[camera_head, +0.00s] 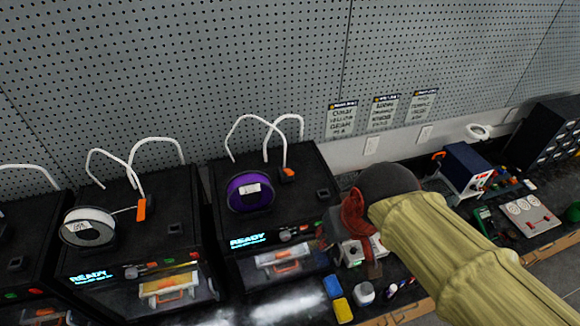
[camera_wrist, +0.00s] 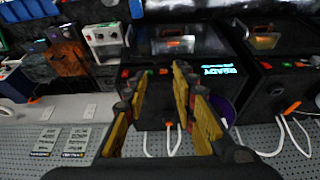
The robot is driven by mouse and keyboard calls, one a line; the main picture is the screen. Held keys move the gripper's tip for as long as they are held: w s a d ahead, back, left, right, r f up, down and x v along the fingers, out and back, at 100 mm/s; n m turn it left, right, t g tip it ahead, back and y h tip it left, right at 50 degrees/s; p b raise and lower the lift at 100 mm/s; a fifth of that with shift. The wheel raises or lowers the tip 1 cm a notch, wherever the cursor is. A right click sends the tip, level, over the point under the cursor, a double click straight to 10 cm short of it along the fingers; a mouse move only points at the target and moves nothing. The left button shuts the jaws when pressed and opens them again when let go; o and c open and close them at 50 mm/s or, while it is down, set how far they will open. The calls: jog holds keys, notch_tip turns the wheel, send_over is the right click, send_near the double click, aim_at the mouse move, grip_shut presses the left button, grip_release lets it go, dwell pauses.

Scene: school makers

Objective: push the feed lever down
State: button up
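Two orange levers stand on top of black printers: one (camera_head: 288,172) on the right printer (camera_head: 312,195) with the purple spool (camera_head: 250,191), one (camera_head: 141,208) on the middle printer with the white spool (camera_head: 90,227). I cannot tell from the pictures which is the feed lever. In the wrist view, which looks inverted, the right printer's lever (camera_wrist: 168,123) appears between my fingers, beyond them. My gripper (camera_wrist: 160,82) is open and empty, its yellow-sided fingers apart. In the head view my gripper (camera_head: 352,212) is right of the right printer, apart from both levers.
White tubes (camera_head: 240,125) arch above the printers, in front of a pegboard wall (camera_head: 230,60). A brown item (camera_wrist: 68,58) and a white box (camera_wrist: 106,42) lie near my gripper. A blue device (camera_head: 467,167) and tools crowd the bench's right side.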

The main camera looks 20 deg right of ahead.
jog(key=w+m+g+p, duration=0.1)
jog(key=w, duration=0.2)
jog(key=w+d+r+m+g+p, duration=0.1)
jog(key=w+p, duration=0.1)
jog(key=w, duration=0.2)
jog(key=w+m+p, duration=0.1)
jog(key=w+p, duration=0.1)
jog(key=w, duration=0.1)
jog(key=shift+w+d+r+g+y, duration=0.15)
jog(key=shift+d+r+g+y, duration=0.15)
jog(key=shift+g+y, duration=0.1)
grip_shut()
jog(key=m+y+p, duration=0.2)
jog(key=m+p, duration=0.3)
jog(key=m, duration=0.9)
send_near(291, 172)
jog(key=shift+w+d+r+m+g, duration=0.15)
jog(key=shift+w+m+g, duration=0.1)
jog(key=shift+m, duration=0.4)
jog(key=shift+w+r+m+g, duration=0.15)
jog(key=shift+m+g, duration=0.1)
jog(key=shift+m, duration=0.4)
jog(key=shift+s, duration=0.1)
jog(key=shift+f+b, duration=0.15)
jog(key=shift+b, duration=0.15)
jog(key=shift+b+x, duration=2.3)
jog(key=shift+x, duration=1.1)
